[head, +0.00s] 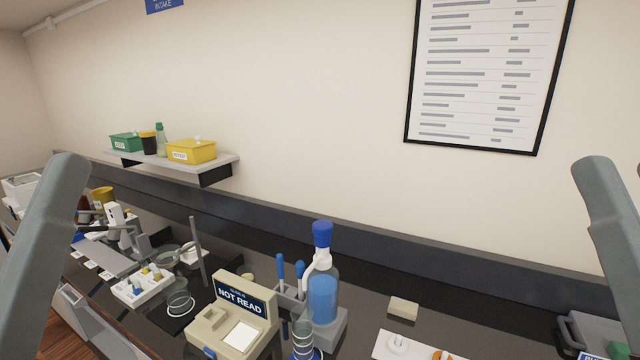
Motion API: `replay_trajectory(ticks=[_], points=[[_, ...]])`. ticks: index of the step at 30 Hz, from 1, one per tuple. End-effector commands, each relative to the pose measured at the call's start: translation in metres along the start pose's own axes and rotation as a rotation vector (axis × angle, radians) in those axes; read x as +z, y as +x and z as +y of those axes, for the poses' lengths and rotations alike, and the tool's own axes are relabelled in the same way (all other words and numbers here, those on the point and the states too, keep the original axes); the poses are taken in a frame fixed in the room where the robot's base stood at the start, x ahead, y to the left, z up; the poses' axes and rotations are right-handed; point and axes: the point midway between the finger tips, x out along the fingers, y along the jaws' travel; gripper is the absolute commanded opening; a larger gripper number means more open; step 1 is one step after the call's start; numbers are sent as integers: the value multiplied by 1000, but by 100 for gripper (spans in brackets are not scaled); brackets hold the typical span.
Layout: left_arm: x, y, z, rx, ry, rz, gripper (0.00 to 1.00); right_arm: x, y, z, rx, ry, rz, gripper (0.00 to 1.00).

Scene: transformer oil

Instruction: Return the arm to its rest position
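My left arm (48,235) shows as a grey link rising along the left edge. My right arm (612,235) shows as a similar grey link at the right edge. The two links stand at about the same height, both clear of the bench.
A wall shelf (215,166) holds a yellow box (191,151).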

Motion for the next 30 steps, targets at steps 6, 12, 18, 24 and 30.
replay_trajectory(ticks=[6, 12, 18, 24, 30], points=[[-84, 92, 1, 2, 1, 0, 100, -87, 91, 0, 0, 0, 6, 50], [-150, 164, 1, 3, 1, -2, 100, -154, 163, 1, 0, 0, 6, 50], [-189, 207, 1, 3, 1, -3, 100, -194, 206, 1, 0, 0, 5, 50], [-193, 212, 1, 3, 1, -3, 100, -197, 210, 1, 0, 0, 5, 50], [-175, 192, 1, 3, 1, -3, 100, -179, 191, 1, 0, 0, 5, 50]])
